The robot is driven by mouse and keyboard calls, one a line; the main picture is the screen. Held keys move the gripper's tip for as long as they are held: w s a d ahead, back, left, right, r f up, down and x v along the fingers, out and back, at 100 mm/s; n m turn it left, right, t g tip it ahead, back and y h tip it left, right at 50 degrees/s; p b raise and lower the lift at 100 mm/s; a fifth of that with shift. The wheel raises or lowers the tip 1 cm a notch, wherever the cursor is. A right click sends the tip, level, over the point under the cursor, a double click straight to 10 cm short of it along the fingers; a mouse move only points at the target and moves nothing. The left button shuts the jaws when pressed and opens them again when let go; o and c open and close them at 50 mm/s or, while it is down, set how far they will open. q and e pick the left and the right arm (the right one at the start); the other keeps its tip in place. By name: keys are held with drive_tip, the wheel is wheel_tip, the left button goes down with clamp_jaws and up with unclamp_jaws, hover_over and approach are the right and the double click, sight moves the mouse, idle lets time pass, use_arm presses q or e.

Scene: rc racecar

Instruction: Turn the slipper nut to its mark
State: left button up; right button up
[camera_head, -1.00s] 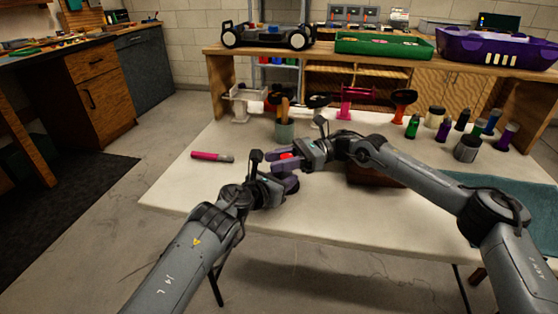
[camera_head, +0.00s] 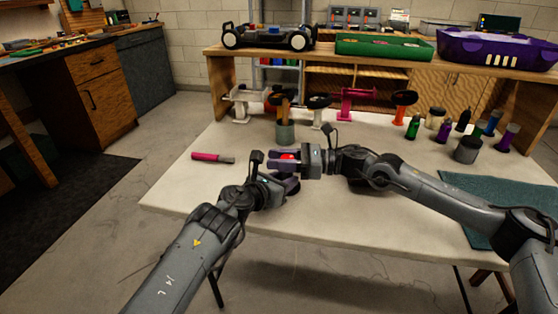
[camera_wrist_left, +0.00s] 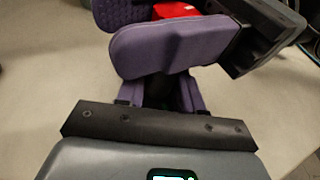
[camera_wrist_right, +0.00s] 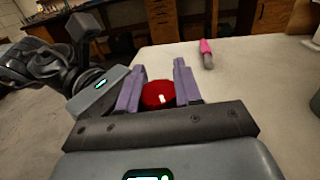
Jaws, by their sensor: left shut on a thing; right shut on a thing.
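The slipper nut appears as a round red part (camera_head: 288,157) with a white mark (camera_wrist_right: 165,99) on its face. My right gripper (camera_head: 287,160) comes in from the right and is shut around the red part, with one purple finger on each side. The red part also shows at the top of the left wrist view (camera_wrist_left: 175,10), partly hidden by a right finger. My left gripper (camera_head: 286,184) is just below and nearer, its fingers shut on a dark part (camera_wrist_left: 157,90) under the red one. Most of that dark part is hidden by the fingers.
A pink-handled tool (camera_head: 212,157) lies on the white table (camera_head: 190,195) to the left. A cup with tools (camera_head: 285,132) stands behind the grippers. Several bottles (camera_head: 442,133) stand at the right, near a teal mat (camera_head: 485,190). The table's front left is clear.

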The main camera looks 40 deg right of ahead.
drive_tip(key=m+t+h, duration=0.4)
drive_tip(key=h, duration=0.1)
drive_tip(key=shift+w+d+f+h, duration=0.1)
drive_tip(key=shift+w+h, duration=0.05)
drive_tip(key=shift+h, duration=0.15)
drive_tip(key=shift+w+d+m+t+h, duration=0.15)
drive_tip(key=shift+m+t+h, duration=0.25)
drive_tip(key=shift+m+h, duration=0.5)
drive_tip(key=shift+s+d+m+t+h, duration=0.1)
drive_tip(key=shift+m+t+h, duration=0.3)
drive_tip(key=shift+m+h, duration=0.5)
drive_tip(key=shift+h, duration=0.4)
drive_tip(key=o, duration=0.7)
drive_tip(key=shift+o, duration=0.4)
drive_tip(key=shift+d, duration=0.1)
drive_tip(key=shift+s+d, duration=0.35)
drive_tip(key=shift+s, duration=1.6)
drive_tip(key=shift+s+d, duration=0.35)
drive_tip(key=shift+s, duration=1.6)
drive_tip(key=shift+s+d, duration=0.35)
drive_tip(key=shift+s, duration=1.6)
